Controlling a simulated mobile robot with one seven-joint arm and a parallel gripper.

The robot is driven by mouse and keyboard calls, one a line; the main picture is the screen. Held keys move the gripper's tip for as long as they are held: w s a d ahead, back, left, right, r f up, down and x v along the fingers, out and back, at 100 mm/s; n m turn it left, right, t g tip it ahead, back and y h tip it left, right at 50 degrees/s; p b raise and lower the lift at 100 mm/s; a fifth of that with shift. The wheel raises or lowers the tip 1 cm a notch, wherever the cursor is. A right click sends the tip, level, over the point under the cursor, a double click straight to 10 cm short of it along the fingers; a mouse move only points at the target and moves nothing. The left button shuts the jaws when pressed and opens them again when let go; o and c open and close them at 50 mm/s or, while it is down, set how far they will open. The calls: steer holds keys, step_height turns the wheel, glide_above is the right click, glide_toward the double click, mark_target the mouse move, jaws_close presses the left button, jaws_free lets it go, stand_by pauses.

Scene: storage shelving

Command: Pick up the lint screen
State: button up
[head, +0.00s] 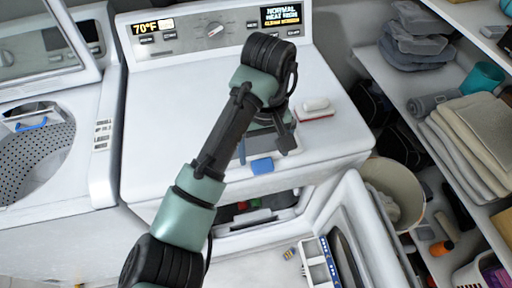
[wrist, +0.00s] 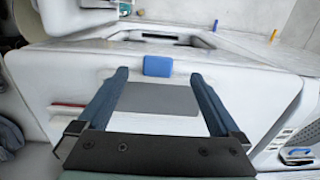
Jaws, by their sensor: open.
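A small blue block-like piece (head: 262,166), which looks like the lint screen's handle, is on the white dryer top near its front edge. In the wrist view the blue piece (wrist: 158,66) lies just beyond and between the fingertips. A flat grey panel (wrist: 160,98) shows between the fingers, with a white strip between it and the blue piece; I cannot tell whether they are joined. My gripper (head: 263,152) is open and points down over the dryer top. In the wrist view its two fingers (wrist: 158,76) are wide apart with nothing gripped.
A white piece on a red-edged item (head: 315,112) lies on the dryer top (head: 335,140), right of my gripper. The dryer's front door (head: 370,235) hangs open below. An open washer (head: 40,150) is on the left. Shelves with folded towels (head: 470,135) are on the right.

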mark_target(264, 169)
steer(key=shift+w+f+p, duration=0.1)
steer(key=shift+f+p, duration=0.2)
steer(key=shift+f, duration=3.2)
steer(key=c, duration=1.6)
